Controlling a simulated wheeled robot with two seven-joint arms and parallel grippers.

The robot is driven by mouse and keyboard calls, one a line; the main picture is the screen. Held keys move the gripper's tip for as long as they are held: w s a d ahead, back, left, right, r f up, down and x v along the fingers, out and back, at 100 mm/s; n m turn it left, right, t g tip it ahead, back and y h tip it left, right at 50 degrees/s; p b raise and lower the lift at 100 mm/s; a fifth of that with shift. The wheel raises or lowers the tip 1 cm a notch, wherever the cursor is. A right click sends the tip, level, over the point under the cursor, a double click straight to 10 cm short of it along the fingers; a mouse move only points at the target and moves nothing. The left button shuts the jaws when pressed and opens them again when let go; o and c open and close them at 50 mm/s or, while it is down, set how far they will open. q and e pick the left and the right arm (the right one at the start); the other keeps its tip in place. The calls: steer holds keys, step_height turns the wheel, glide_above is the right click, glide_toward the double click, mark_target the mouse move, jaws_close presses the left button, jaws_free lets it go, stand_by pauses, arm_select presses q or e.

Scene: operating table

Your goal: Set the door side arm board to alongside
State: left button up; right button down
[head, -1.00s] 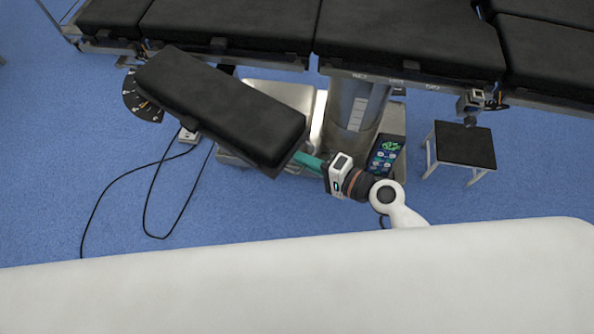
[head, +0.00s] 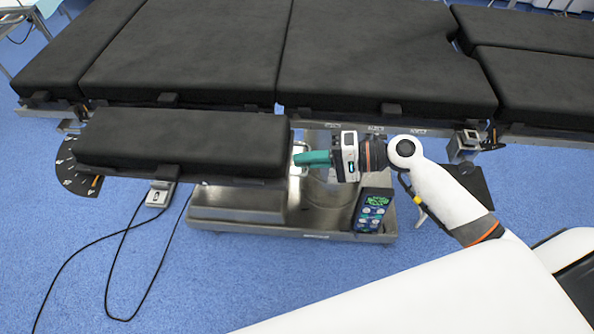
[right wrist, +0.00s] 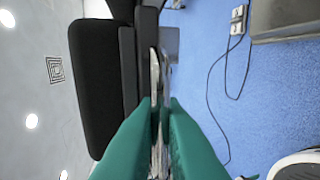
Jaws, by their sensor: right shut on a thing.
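The black padded arm board (head: 185,140) lies nearly parallel to the long edge of the operating table (head: 190,60), close beside it in the head view. A dark angle dial (head: 78,172) shows under its left end. My right gripper (head: 298,159) is at the board's right end, its green fingers shut on the end of the arm board. The right wrist view shows the green fingers (right wrist: 158,120) closed around a thin metal piece, with the board's black pad (right wrist: 95,85) beyond. My left gripper is not in view.
A clamp (head: 465,145) sits on the rail at right, above a dark step stool (head: 472,185).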

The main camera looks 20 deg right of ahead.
steer(key=shift+w+d, duration=0.25)
steer(key=shift+w, duration=0.15)
steer(key=shift+w+d+r, duration=0.1)
steer(key=shift+w+r, duration=0.05)
steer(key=c, duration=1.9)
jaws_free()
steer(key=shift+c, duration=0.2)
steer(key=shift+o, duration=0.3)
steer(key=shift+w+f, duration=0.2)
steer(key=v, duration=1.2)
steer(key=shift+p, duration=0.3)
steer(key=shift+w+r, duration=0.1)
